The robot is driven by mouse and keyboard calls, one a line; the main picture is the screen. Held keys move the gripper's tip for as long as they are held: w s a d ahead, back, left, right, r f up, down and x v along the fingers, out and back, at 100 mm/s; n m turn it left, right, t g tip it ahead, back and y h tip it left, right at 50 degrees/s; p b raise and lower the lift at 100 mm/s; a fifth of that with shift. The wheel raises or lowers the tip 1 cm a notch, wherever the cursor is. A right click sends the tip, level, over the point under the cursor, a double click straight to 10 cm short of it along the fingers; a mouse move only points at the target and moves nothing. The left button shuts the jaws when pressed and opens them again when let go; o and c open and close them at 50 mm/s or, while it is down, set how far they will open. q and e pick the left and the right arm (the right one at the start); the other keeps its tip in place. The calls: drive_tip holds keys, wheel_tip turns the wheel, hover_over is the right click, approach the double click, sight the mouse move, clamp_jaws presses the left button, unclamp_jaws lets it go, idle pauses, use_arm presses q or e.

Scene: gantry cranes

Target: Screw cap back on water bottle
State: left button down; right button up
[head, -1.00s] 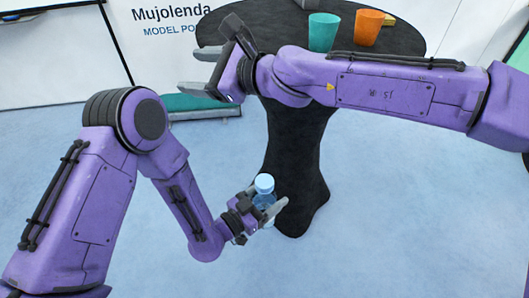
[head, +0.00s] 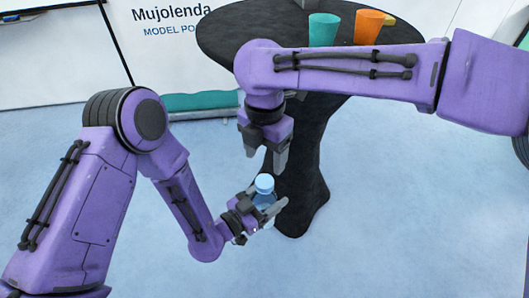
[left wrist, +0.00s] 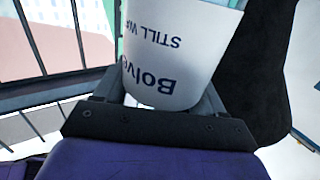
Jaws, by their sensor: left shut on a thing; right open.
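The water bottle (head: 264,200) is clear blue and stands roughly upright in my left gripper (head: 268,212), which is shut on its body. A light blue cap (head: 264,183) sits at the top of the bottle; I cannot tell how tightly. In the left wrist view, the bottle's white label (left wrist: 175,60) fills the upper middle between the fingers, and the cap is out of view. My right gripper (head: 266,160) is open and empty, pointing down just above the cap, apart from it.
A dark round table (head: 235,35) stands behind, its draped column (head: 300,170) close behind the bottle. A teal cup (head: 323,30) and an orange cup (head: 369,27) stand on it. A teal-topped low bench (head: 195,103) is by the wall. The floor in front is clear.

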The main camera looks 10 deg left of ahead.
sight(265, 181)
wheel_tip(265, 181, down, 8)
idle(0.6)
drive_tip(key=c, duration=1.1)
drive_tip(key=m, duration=1.1)
drive_tip(key=shift+s+a+m, duration=0.1)
drive_tip(key=shift+a+m, duration=0.05)
drive_tip(key=shift+m, duration=0.25)
drive_tip(key=o, duration=1.2)
drive_tip(key=shift+o, duration=0.2)
